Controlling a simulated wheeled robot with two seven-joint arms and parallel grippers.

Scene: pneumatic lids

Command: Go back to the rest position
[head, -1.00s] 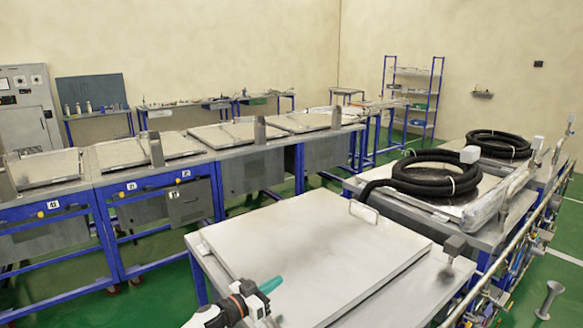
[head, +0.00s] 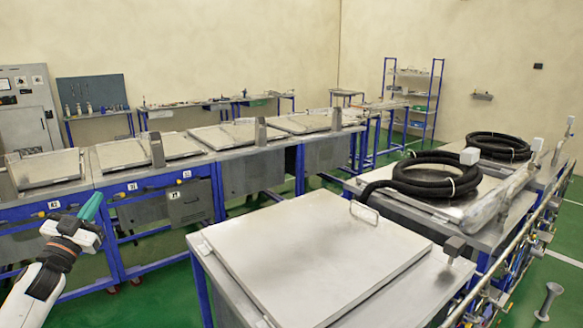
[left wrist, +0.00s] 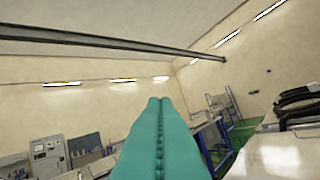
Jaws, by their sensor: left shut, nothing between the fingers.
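My left gripper (head: 91,206) has teal fingers and is at the left of the head view, raised in front of the blue-framed tables and apart from them. Its fingers point up and away. In the left wrist view the two teal fingers (left wrist: 160,140) are pressed together with nothing between them. That view looks toward the walls and ceiling. My right gripper is in neither view.
A table with a flat metal lid (head: 320,245) stands in front. Black coiled hoses (head: 435,178) lie on tables at the right, beside a pipe rail (head: 520,260). Blue-framed tables (head: 150,190) line the left. Green floor (head: 160,290) lies clear between them.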

